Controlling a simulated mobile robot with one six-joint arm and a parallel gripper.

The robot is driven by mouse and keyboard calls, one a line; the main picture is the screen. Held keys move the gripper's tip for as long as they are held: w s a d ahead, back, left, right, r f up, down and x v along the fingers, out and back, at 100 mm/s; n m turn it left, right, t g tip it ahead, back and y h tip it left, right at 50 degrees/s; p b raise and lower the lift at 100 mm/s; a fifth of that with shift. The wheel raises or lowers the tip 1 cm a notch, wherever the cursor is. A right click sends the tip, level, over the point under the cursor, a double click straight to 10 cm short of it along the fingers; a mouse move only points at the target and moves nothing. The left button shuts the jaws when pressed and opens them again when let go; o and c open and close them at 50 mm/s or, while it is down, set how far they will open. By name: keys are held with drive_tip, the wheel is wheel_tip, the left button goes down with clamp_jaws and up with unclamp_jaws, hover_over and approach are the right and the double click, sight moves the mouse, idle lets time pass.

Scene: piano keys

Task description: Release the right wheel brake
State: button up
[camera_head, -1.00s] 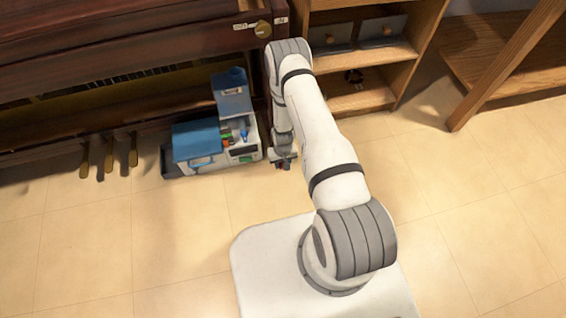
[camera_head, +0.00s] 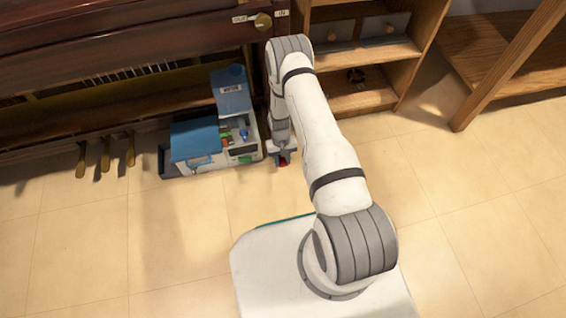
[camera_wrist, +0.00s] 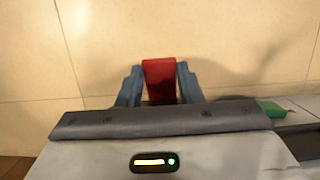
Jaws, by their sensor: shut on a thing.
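A red lever (camera_wrist: 160,80), which appears to be the wheel brake, stands between the two blue-grey fingers of my gripper (camera_wrist: 159,88) in the wrist view. The fingers touch or nearly touch its two sides. In the head view my gripper (camera_head: 283,157) is low by the floor at the piano's right end, with a small red patch of the lever (camera_head: 283,162) showing at its tip. The wheel and the lever's lower end are hidden. The dark brown piano (camera_head: 130,40) stands at the upper left.
A white and blue cart-like box (camera_head: 212,135) with small tools stands close left of my gripper. Brass pedals (camera_head: 105,155) are further left. A wooden shelf (camera_head: 365,100) stands at the right, with a slanted wooden leg (camera_head: 500,75) beyond. The tiled floor (camera_head: 110,240) in front is clear.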

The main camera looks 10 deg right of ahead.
sight(283, 163)
drive_tip(key=o, duration=1)
drive_tip(key=p+v, duration=0.1)
drive_tip(key=v, duration=0.2)
drive_tip(key=s+p+v, duration=0.1)
drive_tip(key=p+v, duration=0.1)
drive_tip(key=v, duration=0.1)
drive_tip(key=s+p+v, duration=0.1)
drive_tip(key=v, duration=0.2)
drive_tip(key=shift+r, duration=0.65)
drive_tip(key=shift+s, duration=0.1)
